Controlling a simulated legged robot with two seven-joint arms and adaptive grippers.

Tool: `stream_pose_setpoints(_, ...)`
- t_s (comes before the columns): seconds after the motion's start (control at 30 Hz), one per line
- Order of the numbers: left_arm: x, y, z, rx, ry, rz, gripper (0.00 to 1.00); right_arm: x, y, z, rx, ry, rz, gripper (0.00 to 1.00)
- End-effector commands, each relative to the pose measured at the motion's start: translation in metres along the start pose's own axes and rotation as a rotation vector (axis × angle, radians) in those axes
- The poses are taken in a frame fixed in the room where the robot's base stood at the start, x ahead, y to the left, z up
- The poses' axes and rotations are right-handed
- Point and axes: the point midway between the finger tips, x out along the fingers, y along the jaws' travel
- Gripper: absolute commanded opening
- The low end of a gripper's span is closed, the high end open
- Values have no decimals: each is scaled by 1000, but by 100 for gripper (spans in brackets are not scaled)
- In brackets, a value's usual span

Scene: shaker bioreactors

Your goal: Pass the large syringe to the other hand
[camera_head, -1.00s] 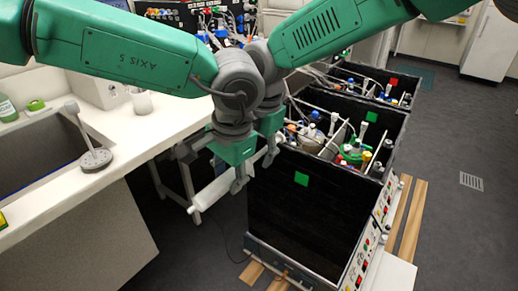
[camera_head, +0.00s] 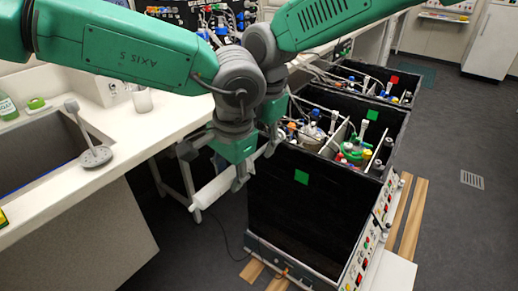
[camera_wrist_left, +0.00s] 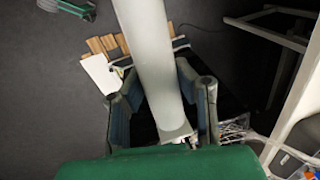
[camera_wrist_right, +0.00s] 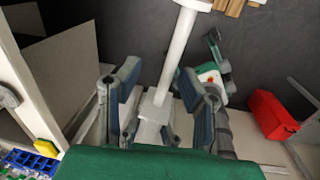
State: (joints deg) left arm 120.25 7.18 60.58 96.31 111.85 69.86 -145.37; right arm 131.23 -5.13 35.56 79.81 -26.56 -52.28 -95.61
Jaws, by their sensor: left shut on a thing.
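The large syringe, a long white tube, shows in the head view (camera_head: 212,190), tilted in the air in front of the black box. My left gripper (camera_head: 222,172) is shut on its barrel; the left wrist view shows the barrel (camera_wrist_left: 150,60) between the fingers (camera_wrist_left: 165,112). My right gripper (camera_head: 267,150) is close behind the left one and partly hidden by it. In the right wrist view the syringe's narrow end (camera_wrist_right: 176,55) reaches between the right fingers (camera_wrist_right: 160,90), which stand apart with gaps on both sides. Contact there cannot be told.
Black open-topped boxes (camera_head: 300,225) holding bottles and tubes stand right of the grippers. A white bench (camera_head: 150,125) with a sink (camera_head: 40,150) lies left. Grey floor shows below. A red box (camera_wrist_right: 270,113) shows in the right wrist view.

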Motion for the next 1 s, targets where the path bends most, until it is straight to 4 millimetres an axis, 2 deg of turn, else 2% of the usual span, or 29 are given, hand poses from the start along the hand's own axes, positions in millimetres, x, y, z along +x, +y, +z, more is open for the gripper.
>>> stream_pose_setpoints(0.03, 0, 0, 0, 0, 0, 0, 0, -11, 0, 0, 0, -2, 4, 34)
stream_pose_setpoints(0.3, 0, 0, 0, 0, 0, 0, 0, -62, 0, 0, 0, -1, 2, 34)
stream_pose_setpoints(0.5, 0, 0, 0, 0, 0, 0, 0, -87, 0, 0, 1, 0, 0, 34)
stream_pose_setpoints(0.67, -2, -1, 0, -1, 1, 0, 0, -96, 0, 0, 0, 0, 0, 34)
stream_pose_setpoints(0.77, -10, -6, 3, -1, 2, 0, 0, -97, 0, 0, 0, 0, -1, 34)
stream_pose_setpoints(1.0, -53, -34, 22, -4, 4, 1, 0, -97, 0, 0, 0, 0, -1, 34)
